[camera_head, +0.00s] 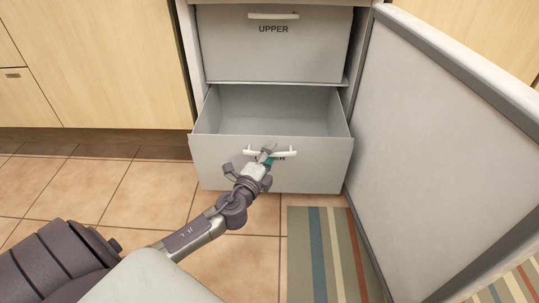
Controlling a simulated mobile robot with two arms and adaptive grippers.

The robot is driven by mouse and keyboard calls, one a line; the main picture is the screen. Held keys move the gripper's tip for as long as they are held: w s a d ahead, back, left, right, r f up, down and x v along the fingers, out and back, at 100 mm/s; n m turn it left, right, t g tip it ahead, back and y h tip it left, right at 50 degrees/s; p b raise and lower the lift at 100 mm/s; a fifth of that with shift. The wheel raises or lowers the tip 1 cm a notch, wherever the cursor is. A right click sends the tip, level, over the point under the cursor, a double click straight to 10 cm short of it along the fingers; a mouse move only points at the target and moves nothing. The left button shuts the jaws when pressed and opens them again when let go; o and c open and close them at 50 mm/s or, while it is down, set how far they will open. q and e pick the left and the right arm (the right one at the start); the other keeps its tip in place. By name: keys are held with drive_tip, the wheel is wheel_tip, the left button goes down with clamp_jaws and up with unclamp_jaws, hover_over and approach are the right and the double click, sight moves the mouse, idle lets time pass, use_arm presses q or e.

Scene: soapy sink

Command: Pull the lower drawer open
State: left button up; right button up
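The lower drawer (208,163) stands pulled out of the grey cabinet, with its empty-looking inside showing from above. Its white bar handle (287,153) is on the front panel, and the label there is mostly hidden by my gripper. My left gripper (266,154) is at the middle of this handle, with its fingers closed about the bar. The fingertips are small and partly overlap the handle. The upper drawer (273,53), labelled UPPER, is shut and has a white handle (273,16). My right gripper is not in view.
A grey cabinet door (440,130) stands open on the right, close beside the drawer. A striped mat (330,250) lies on the tiled floor below. Light wood cabinets (100,60) line the left. The tiled floor (150,195) left of the drawer is clear.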

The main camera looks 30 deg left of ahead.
use_arm(q)
drive_tip(key=s+d, duration=0.2)
drive_tip(key=s, duration=1)
idle(0.5)
